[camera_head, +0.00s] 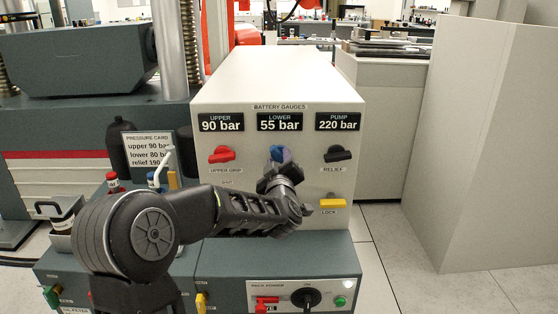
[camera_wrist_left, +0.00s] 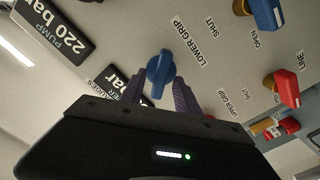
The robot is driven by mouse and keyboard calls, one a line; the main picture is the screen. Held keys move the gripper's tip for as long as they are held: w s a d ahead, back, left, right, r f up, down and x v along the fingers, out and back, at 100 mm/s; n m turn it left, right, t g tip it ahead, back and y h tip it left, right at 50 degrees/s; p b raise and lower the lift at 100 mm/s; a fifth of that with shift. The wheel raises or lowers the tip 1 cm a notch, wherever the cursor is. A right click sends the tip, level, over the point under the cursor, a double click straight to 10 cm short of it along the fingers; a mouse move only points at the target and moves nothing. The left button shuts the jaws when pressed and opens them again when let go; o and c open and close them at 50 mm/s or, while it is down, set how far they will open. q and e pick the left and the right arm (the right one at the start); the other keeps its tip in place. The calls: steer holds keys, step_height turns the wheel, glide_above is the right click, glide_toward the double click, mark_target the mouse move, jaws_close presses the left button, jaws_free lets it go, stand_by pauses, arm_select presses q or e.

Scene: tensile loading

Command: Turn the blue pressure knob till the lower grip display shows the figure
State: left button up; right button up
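The blue pressure knob (camera_head: 280,153) sits on the white panel under the lower display (camera_head: 280,122), which reads 55 bar. My left gripper (camera_head: 280,168) is at the knob, reaching in from below. In the left wrist view the blue knob (camera_wrist_left: 160,70) lies between the fingertips of my left gripper (camera_wrist_left: 160,86), one on each side. The fingers look apart, with no clear contact. My right gripper is out of view.
A red knob (camera_head: 222,154) under the upper display, 90 bar, and a black relief knob (camera_head: 338,154) under the pump display, 220 bar, flank the blue one. A yellow lock lever (camera_head: 332,203) is below right. Bottles stand left of the panel.

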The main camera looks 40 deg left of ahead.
arm_select(q)
steer(key=shift+w+a, duration=0.3)
steer(key=shift+w, duration=0.05)
steer(key=shift+c, duration=0.4)
jaws_close()
